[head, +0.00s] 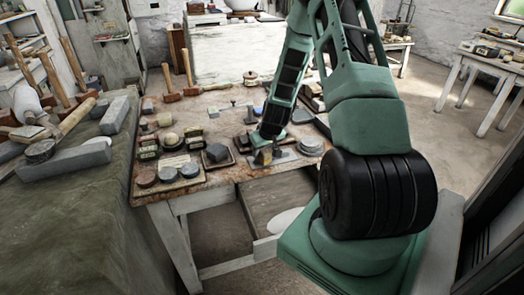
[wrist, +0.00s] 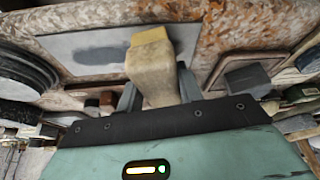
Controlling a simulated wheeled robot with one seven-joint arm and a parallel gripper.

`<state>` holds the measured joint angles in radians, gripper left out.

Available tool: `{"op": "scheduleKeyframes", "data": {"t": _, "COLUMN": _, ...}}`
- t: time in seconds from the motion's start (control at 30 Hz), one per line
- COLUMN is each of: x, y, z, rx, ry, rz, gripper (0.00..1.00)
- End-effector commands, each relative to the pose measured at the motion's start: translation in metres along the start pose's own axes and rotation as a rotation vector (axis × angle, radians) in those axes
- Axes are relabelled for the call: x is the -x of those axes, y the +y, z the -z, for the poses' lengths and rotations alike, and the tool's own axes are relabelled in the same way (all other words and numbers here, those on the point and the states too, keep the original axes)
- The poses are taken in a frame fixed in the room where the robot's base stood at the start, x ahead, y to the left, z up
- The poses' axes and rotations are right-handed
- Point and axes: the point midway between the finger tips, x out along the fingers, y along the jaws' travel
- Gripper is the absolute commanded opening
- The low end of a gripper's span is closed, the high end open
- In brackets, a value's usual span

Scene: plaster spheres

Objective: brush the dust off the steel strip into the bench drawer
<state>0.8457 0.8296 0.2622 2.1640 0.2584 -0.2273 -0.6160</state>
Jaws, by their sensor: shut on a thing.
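In the wrist view, my gripper (wrist: 158,92) is shut on a pale beige brush (wrist: 155,62) with a yellowish end. The brush overlaps the steel strip (wrist: 60,48), a flat grey plate on the bench; I cannot tell whether it touches. A dark grey dust patch (wrist: 100,54) lies on the strip, left of the brush. In the head view, my gripper (head: 263,148) is low at the bench's front edge, and the strip (head: 290,157) shows partly beside it. The bench drawer (head: 272,203) is pulled open below that edge.
The bench top (head: 205,104) is crowded with small blocks, trays and discs. Dark round discs (wrist: 22,75) stand left of my gripper, and a grey block (wrist: 247,80) stands to its right. A white rounded thing (head: 285,220) shows at the drawer.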

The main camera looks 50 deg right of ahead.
Motion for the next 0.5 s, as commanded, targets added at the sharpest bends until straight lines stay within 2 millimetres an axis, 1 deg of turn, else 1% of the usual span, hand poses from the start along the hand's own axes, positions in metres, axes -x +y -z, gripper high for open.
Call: {"op": "scheduleKeyframes", "data": {"t": 0.5, "x": -0.0038, "y": -0.0003, "z": -0.0017, "rx": 0.001, "ry": -0.001, "rz": 0.000, "gripper": 0.15}}
